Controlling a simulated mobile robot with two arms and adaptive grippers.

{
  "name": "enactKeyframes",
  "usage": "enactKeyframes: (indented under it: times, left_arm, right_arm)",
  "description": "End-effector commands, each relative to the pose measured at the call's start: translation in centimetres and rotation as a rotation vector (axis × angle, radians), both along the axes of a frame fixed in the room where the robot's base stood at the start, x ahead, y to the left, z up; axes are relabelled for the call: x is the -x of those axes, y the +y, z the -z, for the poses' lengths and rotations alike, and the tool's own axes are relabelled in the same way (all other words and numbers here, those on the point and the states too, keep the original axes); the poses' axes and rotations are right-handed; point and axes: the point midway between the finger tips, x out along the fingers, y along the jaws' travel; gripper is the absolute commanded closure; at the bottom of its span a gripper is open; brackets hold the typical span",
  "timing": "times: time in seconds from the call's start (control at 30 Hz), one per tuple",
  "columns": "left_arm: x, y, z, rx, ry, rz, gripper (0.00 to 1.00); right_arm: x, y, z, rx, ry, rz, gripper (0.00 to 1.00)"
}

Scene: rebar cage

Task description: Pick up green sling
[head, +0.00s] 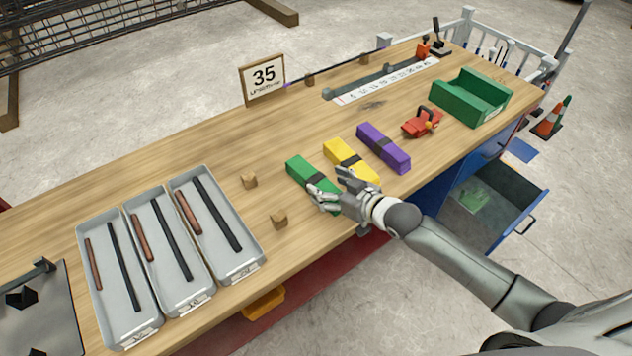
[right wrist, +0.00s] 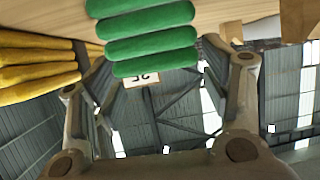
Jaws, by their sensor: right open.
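The green sling (head: 302,171) is a folded bundle with a dark band, lying on the wooden workbench beside the yellow sling (head: 348,157) and the purple sling (head: 383,147). My right gripper (head: 329,187) is open at the near end of the green sling and covers part of it. In the right wrist view the stacked green folds (right wrist: 145,38) show between the two spread fingers of the gripper (right wrist: 158,62). The yellow folds (right wrist: 38,62) show beside the left finger. I cannot tell whether a finger touches the green sling. My left gripper is not in view.
Grey trays (head: 222,230) with rods stand at the left of the workbench (head: 190,150). Small wooden blocks (head: 279,220) lie left of the green sling. A red clamp-like item (head: 421,122) and a green open bin (head: 471,97) are at the right. A blue drawer (head: 490,205) stands open below.

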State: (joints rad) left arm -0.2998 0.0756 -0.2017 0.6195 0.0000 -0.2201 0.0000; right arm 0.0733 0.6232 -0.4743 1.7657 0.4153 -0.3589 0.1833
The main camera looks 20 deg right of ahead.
Motion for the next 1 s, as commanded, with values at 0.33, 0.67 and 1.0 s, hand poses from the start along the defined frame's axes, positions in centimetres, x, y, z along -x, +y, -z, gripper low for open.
enactKeyframes:
  times: [0.33, 0.67, 1.0]
  left_arm:
    - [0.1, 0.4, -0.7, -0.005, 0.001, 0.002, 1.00]
    - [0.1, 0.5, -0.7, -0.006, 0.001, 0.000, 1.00]
    - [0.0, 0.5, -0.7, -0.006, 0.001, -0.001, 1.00]
  right_arm:
    - [-3.0, 1.7, 0.8, 0.000, -0.001, 0.000, 0.30]
    - [-3.1, 1.8, 0.9, 0.000, -0.001, 0.000, 0.39]
    - [-3.1, 1.8, 0.9, 0.000, -0.001, 0.000, 0.83]
